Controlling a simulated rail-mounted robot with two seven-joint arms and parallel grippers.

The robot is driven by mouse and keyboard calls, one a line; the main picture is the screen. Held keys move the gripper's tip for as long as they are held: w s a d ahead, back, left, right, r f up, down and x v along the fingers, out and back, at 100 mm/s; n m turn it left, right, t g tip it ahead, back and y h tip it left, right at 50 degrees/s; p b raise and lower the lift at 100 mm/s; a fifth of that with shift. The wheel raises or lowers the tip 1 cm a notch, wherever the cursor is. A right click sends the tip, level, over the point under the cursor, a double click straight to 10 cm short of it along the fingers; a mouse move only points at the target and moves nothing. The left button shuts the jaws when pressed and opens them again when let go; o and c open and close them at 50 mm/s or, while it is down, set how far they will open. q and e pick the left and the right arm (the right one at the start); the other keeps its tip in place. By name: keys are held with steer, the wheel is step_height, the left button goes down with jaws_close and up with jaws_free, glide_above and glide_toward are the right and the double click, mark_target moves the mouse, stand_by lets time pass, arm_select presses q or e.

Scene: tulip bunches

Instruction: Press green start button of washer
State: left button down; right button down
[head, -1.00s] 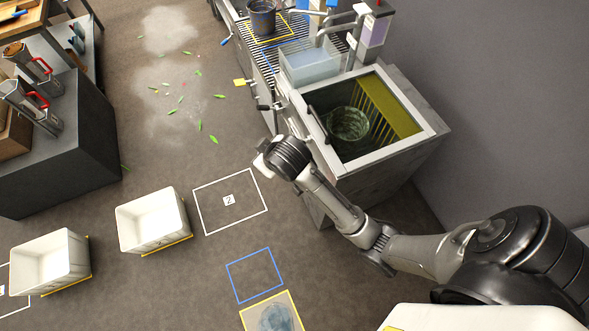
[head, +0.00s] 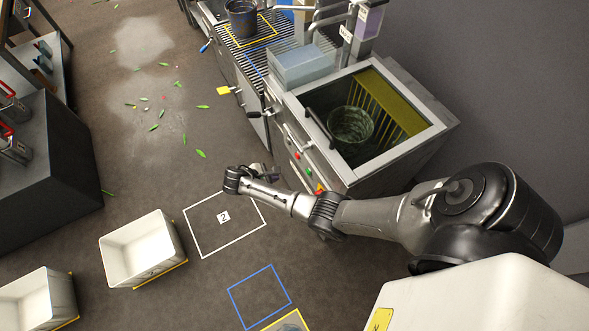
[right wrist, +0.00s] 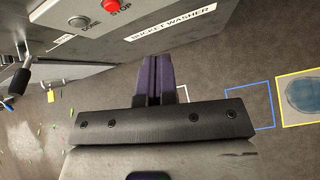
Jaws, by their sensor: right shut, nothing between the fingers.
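The bucket washer (head: 352,178) stands at right with its open basin, and a green mesh-like bucket (head: 350,125) sits inside. In the right wrist view, the panel carries a red STOP button (right wrist: 111,5), a grey DONE button (right wrist: 78,21) and a "BUCKET WASHER" label; the green button is not in that view. My right gripper (head: 270,172) is in front of the panel, apart from the buttons. Its purple-dark fingers (right wrist: 160,78) are shut and empty. My left gripper is out of view.
A handle bar (head: 318,130) crosses the basin's near-left edge. A slatted counter (head: 255,55) with a dark bucket (head: 242,18) lies beyond. White crates (head: 143,250) stand on the floor at lower left. Floor in front of the washer is open.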

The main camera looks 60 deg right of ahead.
mark_target(308, 173)
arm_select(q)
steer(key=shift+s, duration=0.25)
arm_select(e)
steer(key=shift+s+a+n, duration=0.1)
steer(key=shift+s+n, duration=0.25)
steer(key=shift+n, duration=0.75)
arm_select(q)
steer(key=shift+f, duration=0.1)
